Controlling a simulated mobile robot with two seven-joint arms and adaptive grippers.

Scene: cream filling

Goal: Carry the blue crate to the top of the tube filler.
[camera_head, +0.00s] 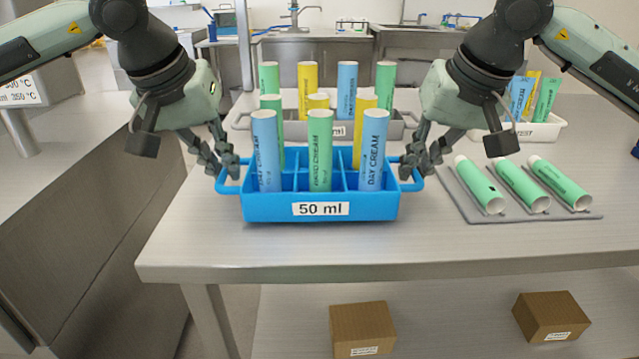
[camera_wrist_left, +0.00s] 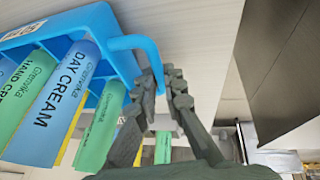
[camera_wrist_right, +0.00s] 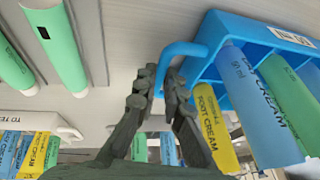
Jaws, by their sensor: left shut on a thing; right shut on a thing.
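The blue crate (camera_head: 270,208), labelled 50 ml, is upright near the front edge of the metal table. It holds several blue, green and yellow cream tubes standing upright in its compartments. My left gripper (camera_head: 228,170) is shut on the crate's left handle, which also shows in the left wrist view (camera_wrist_left: 130,42). My right gripper (camera_head: 412,168) is shut on the right handle, which also shows in the right wrist view (camera_wrist_right: 180,50). I cannot tell whether the crate touches the table. I cannot identify the tube filler's top in these views.
A grey crate (camera_head: 395,130) with tubes stands behind the blue crate. A grey mat (camera_head: 470,210) with 3 green tubes lies at the right, before a white bin (camera_head: 545,132) of tubes. A metal cabinet (camera_head: 90,200) stands left. Cardboard boxes (camera_head: 362,328) are below.

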